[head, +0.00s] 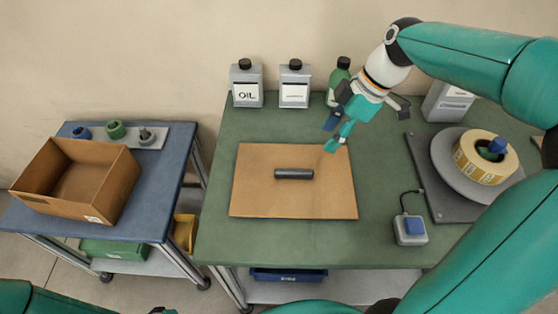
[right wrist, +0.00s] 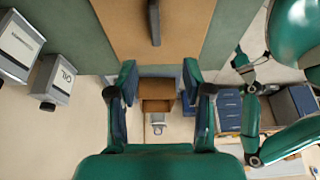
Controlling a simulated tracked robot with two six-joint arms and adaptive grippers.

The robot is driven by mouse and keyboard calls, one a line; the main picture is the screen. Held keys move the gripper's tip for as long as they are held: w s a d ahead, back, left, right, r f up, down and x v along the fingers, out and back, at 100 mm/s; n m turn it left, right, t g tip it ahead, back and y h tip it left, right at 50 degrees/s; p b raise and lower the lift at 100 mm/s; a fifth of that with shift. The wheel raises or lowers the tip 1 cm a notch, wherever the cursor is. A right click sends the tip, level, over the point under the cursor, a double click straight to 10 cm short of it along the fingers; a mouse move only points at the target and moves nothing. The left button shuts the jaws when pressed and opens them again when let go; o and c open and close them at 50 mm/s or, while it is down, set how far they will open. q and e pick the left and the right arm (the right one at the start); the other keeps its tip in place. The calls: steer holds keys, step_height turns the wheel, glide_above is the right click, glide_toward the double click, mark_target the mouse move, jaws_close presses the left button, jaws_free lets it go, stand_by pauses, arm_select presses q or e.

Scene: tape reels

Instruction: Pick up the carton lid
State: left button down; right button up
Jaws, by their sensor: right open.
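The carton lid (head: 256,197) is a flat brown cardboard panel with a dark bar handle (head: 293,174) in its middle. It lies flat on the green table (head: 222,246). My right gripper (head: 335,146) is open and empty, near the lid's upper right corner in the head view, to the right of and beyond the handle. In the right wrist view the gripper (right wrist: 158,72) shows its two fingers apart, with the lid (right wrist: 118,28) and handle (right wrist: 154,22) at the top. My left gripper is out of view; only part of its arm shows at the lower left.
An open carton (head: 120,190) stands on the blue cart (head: 60,232) at left, with small spools behind it. Bottles, including an oil can (head: 247,90), line the table's back. A tape reel (head: 470,160) on a turntable and a button box (head: 410,232) are at right.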

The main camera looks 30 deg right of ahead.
steer(key=w+f, duration=0.1)
glide_above(295, 171)
steer(key=s+d, duration=0.1)
steer(key=d, duration=0.1)
step_height(295, 171, down, 9)
steer(key=shift+s, duration=0.1)
steer(key=shift+a+f, duration=0.2)
steer(key=shift+f, duration=0.25)
steer(key=shift+w+p+x, duration=0.15)
steer(key=shift+p+x, duration=0.3)
steer(key=shift+x, duration=0.85)
steer(key=shift+w+p+x, duration=0.15)
steer(key=shift+p+x, duration=0.3)
steer(key=shift+x, duration=0.8)
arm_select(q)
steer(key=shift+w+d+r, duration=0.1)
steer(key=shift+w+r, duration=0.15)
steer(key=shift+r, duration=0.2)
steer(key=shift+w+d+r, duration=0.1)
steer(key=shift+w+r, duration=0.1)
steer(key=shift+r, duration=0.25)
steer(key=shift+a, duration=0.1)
arm_select(e)
steer(key=shift+s, duration=0.1)
jaws_close()
